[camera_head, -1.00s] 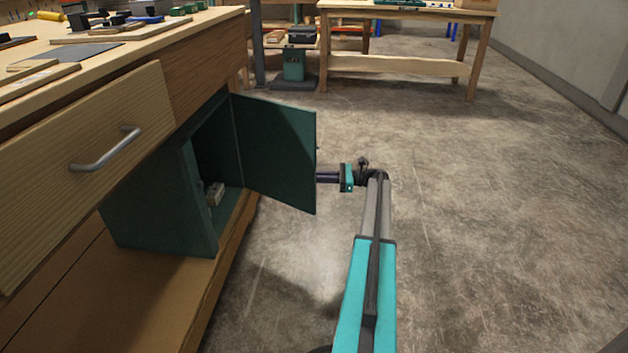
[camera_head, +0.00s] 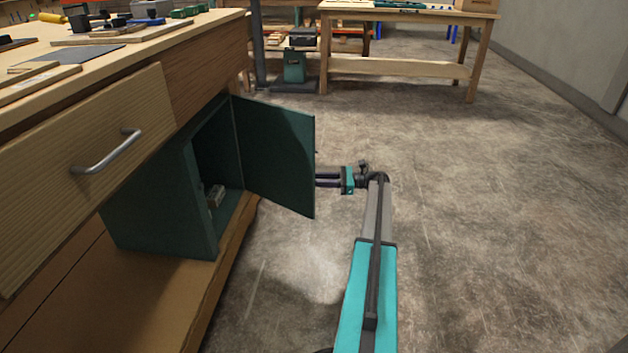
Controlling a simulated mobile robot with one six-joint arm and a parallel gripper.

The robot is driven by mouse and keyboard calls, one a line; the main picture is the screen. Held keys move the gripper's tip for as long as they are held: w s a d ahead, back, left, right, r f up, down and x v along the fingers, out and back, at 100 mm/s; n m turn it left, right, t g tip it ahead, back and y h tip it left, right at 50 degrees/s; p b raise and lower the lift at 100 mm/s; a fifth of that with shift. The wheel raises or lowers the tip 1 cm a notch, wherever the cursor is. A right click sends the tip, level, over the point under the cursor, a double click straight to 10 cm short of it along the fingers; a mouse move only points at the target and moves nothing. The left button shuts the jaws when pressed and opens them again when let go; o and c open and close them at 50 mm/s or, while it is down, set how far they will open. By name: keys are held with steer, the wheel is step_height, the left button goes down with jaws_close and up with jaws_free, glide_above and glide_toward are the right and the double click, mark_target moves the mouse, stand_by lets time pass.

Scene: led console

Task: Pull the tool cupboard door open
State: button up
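The dark green tool cupboard (camera_head: 165,215) stands on the low shelf under the workbench at left. Its door (camera_head: 278,155) is swung well open, out over the floor, and the dark inside shows. My gripper (camera_head: 322,180) is at the free edge of the door, on its right side. Two dark fingers show with a narrow gap between them, so it looks open. The fingertips end at or behind the door edge, so I cannot tell whether they touch it. The door handle is hidden.
Small pale items (camera_head: 215,195) lie inside the cupboard. A wooden drawer (camera_head: 85,165) with a metal handle is above it, under the bench top with tools. Another wooden table (camera_head: 400,65) stands at the back. The concrete floor at right is clear.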

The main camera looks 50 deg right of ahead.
steer(key=b+v, duration=0.5)
steer(key=v, duration=0.2)
steer(key=shift+b, duration=0.3)
stand_by(0.3)
steer(key=shift+c, duration=0.3)
